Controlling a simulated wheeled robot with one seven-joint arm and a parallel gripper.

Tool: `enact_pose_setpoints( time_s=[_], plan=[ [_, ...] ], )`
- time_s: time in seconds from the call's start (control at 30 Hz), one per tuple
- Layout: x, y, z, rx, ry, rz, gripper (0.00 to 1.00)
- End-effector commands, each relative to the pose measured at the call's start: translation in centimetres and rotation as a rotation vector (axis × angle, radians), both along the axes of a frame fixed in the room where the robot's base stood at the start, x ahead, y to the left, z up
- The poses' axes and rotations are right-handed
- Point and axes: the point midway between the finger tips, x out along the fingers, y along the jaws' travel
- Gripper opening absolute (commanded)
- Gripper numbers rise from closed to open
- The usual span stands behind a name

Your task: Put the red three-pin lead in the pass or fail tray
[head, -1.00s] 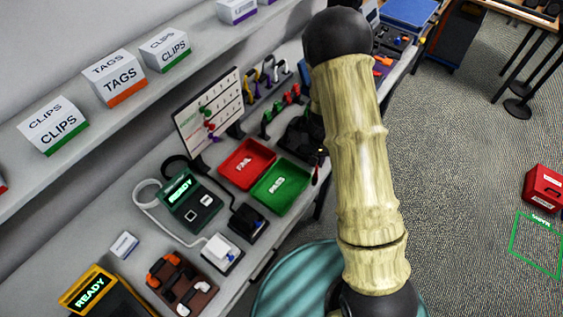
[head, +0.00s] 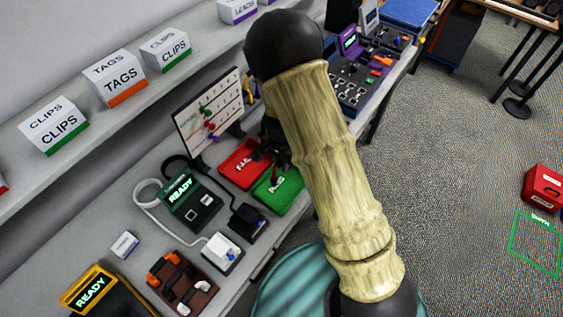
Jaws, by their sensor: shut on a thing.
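The red FAIL tray (head: 232,172) and the green PASS tray (head: 272,203) stand side by side on the bench. My gripper (head: 274,163) is dark and hangs low over the place where the two trays meet, covering part of both. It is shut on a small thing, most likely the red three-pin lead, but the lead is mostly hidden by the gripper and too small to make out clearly. I cannot tell whether it touches a tray.
A green tester (head: 190,200) reading READY stands left of the trays, with a black socket box (head: 248,222) and a white one (head: 222,252) near it.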

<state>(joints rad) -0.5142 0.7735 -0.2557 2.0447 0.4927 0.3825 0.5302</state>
Motion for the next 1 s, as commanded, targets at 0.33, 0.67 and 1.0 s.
enact_pose_setpoints(
  time_s=[0.33,0.67,1.0],
  plan=[
    [0.0,0.0,-2.6,0.000,0.000,0.001,0.00],
    [0.0,0.0,-4.9,0.000,0.000,0.000,0.00],
    [0.0,0.0,-5.4,0.000,0.000,0.000,0.00]
  ],
)
